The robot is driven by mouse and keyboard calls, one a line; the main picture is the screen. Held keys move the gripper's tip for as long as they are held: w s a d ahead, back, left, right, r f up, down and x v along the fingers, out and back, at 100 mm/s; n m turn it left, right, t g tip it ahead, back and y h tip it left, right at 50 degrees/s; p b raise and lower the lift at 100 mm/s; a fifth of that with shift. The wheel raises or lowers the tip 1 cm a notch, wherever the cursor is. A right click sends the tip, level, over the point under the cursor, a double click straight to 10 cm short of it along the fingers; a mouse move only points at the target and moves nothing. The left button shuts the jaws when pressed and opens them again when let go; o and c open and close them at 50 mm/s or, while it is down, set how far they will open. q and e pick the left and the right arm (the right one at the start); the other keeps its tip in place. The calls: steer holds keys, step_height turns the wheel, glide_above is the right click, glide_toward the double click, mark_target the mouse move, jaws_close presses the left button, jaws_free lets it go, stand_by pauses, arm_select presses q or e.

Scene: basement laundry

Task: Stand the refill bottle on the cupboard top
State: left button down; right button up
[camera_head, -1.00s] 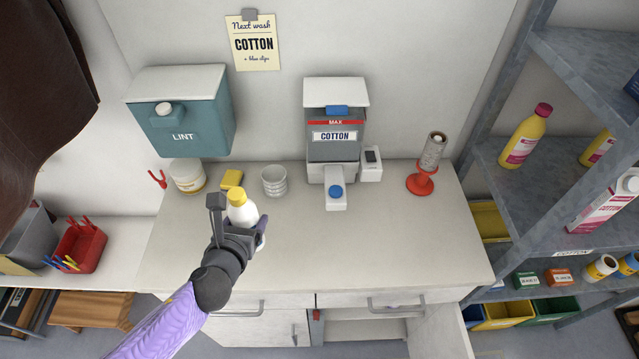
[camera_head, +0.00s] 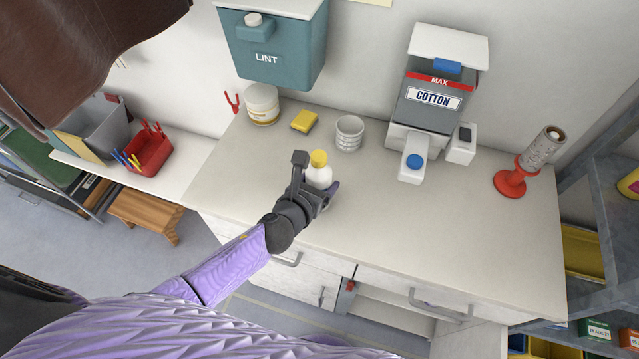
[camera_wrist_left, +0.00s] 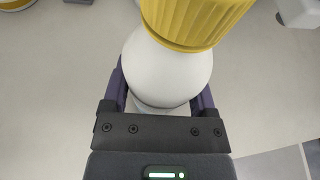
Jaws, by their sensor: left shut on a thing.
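The refill bottle (camera_head: 319,172) is white with a yellow cap. My left gripper (camera_head: 318,194) is shut on it and holds it upright over the front part of the cupboard top (camera_head: 430,231). In the left wrist view the bottle (camera_wrist_left: 168,72) stands between the two fingers of the gripper (camera_wrist_left: 162,98), its ribbed yellow cap close to the camera. The gripper hides the bottle's lower part, and I cannot tell whether its base touches the top. My right gripper is not in view.
On the cupboard top stand a white tub (camera_head: 262,104), a yellow sponge (camera_head: 304,121), a ribbed cup (camera_head: 349,133), the cotton dispenser (camera_head: 430,95) and a red spool stand (camera_head: 510,183). The teal lint box (camera_head: 272,45) hangs behind. The front right of the top is clear.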

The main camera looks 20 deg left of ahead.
arm_select(q)
steer(key=shift+f, duration=0.15)
jaws_free()
steer(key=shift+r, duration=0.35)
steer(key=p+v, duration=0.2)
steer(key=v, duration=1)
steer(key=s+a+f+n+g+y, duration=0.1)
steer(key=s+a+f+n+g, duration=0.1)
steer(key=s+f+n, duration=0.35)
steer(key=s+a+f+n+g+y, duration=0.1)
steer(key=s+a+f+n+g, duration=0.15)
steer(key=f+n, duration=0.5)
steer(key=s+a+f+n+g+y, duration=0.1)
steer(key=s+f+n+g, duration=0.2)
steer(key=f+n, duration=0.35)
steer(key=s+f+n+g, duration=0.2)
steer(key=s+f+n, duration=0.1)
steer(key=s+n, duration=0.4)
steer(key=s+d+f+n+g, duration=0.1)
steer(key=s+f+n+g, duration=0.2)
steer(key=s+n, duration=0.5)
steer(key=shift+d+f+n, duration=0.25)
steer(key=shift+n, duration=0.3)
